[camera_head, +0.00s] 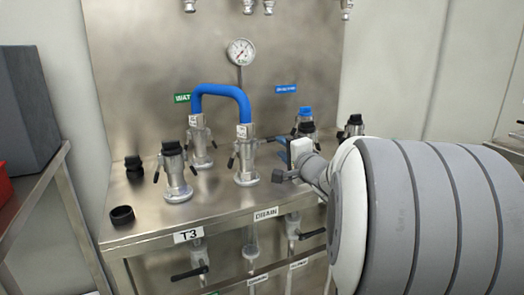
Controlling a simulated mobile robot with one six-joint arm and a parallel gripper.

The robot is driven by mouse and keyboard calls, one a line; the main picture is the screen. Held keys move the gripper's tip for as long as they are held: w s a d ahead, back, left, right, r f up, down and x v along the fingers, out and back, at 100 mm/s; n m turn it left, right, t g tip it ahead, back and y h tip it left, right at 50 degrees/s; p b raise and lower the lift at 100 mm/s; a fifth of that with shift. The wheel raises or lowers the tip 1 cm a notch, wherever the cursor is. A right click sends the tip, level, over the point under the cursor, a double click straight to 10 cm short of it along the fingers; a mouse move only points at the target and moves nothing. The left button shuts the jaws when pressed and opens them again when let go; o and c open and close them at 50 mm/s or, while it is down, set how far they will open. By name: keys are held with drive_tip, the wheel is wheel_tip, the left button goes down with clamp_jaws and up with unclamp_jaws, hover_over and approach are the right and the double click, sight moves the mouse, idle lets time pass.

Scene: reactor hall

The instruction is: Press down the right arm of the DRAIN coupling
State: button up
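The DRAIN label (265,213) is on the front edge of the steel bench. Behind it stands a silver coupling (247,168), upright, with one end of a blue hose (222,90) on its top. The coupling's left arm (232,160) hangs down at its side. Its right arm (266,141) sticks out to the right, roughly level. My gripper (281,167) is just right of the coupling, apart from the right arm and a little below it. I see it from behind and the side, partly hidden by my arm, so its opening is unclear. Nothing shows in it.
The hose's other end sits on a rear coupling (200,150) by a green label. A black-capped coupling (175,178) stands front left, near a loose black cap (122,215). More capped couplings, one blue-capped (305,118), stand behind my gripper. A gauge (240,52) is on the back panel.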

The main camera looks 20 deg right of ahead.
sight(271, 138)
drive_tip(key=w, duration=0.7)
drive_tip(key=shift+w+a, duration=0.15)
drive_tip(key=shift+a, duration=0.05)
clamp_jaws()
drive_tip(key=shift+d, duration=0.15)
drive_tip(key=shift+f+b, duration=0.1)
drive_tip(key=shift+b, duration=0.3)
